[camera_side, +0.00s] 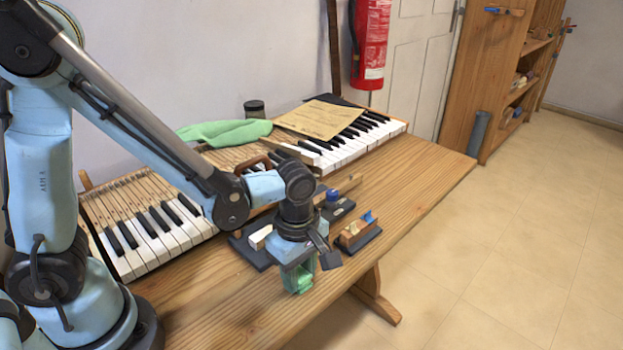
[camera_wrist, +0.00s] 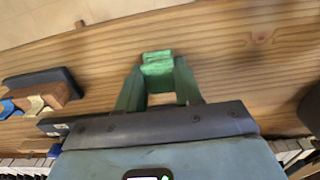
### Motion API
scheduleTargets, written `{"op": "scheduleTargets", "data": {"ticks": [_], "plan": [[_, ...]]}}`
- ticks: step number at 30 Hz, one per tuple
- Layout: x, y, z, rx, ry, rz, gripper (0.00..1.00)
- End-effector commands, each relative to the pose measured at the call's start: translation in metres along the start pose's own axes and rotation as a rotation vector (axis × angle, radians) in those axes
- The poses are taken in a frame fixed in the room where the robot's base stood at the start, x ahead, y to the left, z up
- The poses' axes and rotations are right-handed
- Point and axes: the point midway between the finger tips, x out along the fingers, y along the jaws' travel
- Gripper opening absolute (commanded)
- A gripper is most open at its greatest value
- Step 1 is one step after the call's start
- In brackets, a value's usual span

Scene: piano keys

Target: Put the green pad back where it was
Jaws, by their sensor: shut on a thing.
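The green pad (camera_wrist: 158,66) is a small bright green block between the fingertips of my gripper (camera_wrist: 158,78) in the wrist view. In the side view my gripper (camera_side: 298,274) points down near the table's front edge, with the pad (camera_side: 301,285) low between the fingers. My gripper is shut on the pad. Bare wood shows around it in the wrist view. I cannot tell whether the pad touches the tabletop.
A wooden block on a dark base (camera_side: 358,233) with blue parts stands just right of my gripper. Another dark base (camera_side: 251,250) lies behind. Piano keys (camera_side: 150,232) fill the back of the table (camera_side: 420,190), with brown paper (camera_side: 322,118) and green cloth (camera_side: 225,132). The table's right end is clear.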

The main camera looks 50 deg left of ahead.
Motion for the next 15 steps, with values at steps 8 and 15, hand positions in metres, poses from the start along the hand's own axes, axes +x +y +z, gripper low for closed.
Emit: {"op": "scheduleTargets", "data": {"ticks": [8, 15], "plan": [[0.0017, -0.0001, 0.0001, 0.0, 0.0, 0.0, 0.1], [0.0025, -0.0002, 0.0, 0.0, 0.0, 0.0, 0.6]]}}
